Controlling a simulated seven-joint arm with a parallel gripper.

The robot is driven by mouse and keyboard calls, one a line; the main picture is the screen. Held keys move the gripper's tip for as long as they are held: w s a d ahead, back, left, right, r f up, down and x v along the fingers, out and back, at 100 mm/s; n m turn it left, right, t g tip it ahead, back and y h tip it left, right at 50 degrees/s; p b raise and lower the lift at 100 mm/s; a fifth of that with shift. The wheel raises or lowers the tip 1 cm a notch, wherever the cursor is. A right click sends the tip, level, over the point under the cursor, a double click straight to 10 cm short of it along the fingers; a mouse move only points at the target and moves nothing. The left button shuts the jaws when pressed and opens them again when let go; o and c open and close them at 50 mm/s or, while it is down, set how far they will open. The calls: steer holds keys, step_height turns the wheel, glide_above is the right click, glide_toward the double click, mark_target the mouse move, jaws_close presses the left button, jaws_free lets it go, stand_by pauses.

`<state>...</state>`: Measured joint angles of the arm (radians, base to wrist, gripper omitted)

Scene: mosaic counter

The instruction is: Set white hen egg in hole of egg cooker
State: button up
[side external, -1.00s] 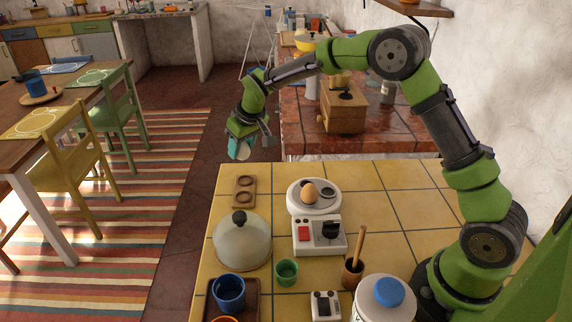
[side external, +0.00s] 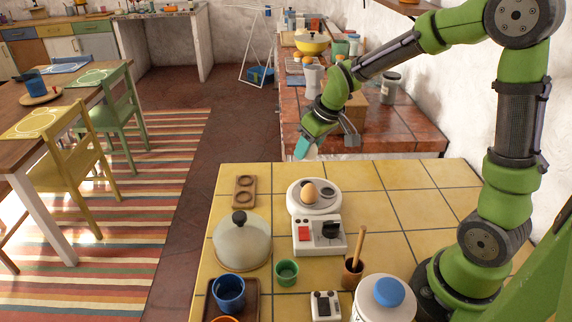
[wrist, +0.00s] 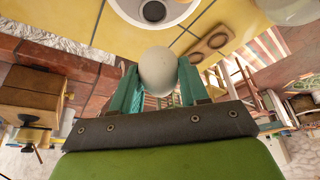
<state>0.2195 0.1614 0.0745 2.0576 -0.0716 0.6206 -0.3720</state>
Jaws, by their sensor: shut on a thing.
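The white hen egg (wrist: 158,70) is held between the teal fingers of my gripper (wrist: 160,88) in the wrist view. In the side view my gripper (side external: 305,149) hangs in the air beyond the far edge of the yellow tiled counter, behind and above the egg cooker (side external: 304,248). The cooker is white, with a red switch and a dark knob. A brown egg (side external: 310,193) sits in its top, and a dark round hole (side external: 327,186) beside it looks empty. Part of the cooker's white top (wrist: 121,8) shows at the top of the wrist view.
A wooden two-hole holder (side external: 244,204) lies left of the cooker, behind a domed cover (side external: 242,250). A green cup (side external: 287,272) and a pot with a wooden handle (side external: 353,272) stand in front. The tiles right of the cooker are clear. A wooden box stands on the red counter.

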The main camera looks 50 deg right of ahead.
steer(key=shift+f, duration=3.35)
steer(key=shift+f, duration=0.95)
steer(key=o, duration=0.9)
steer(key=shift+r, duration=0.1)
steer(key=shift+r, duration=3.4)
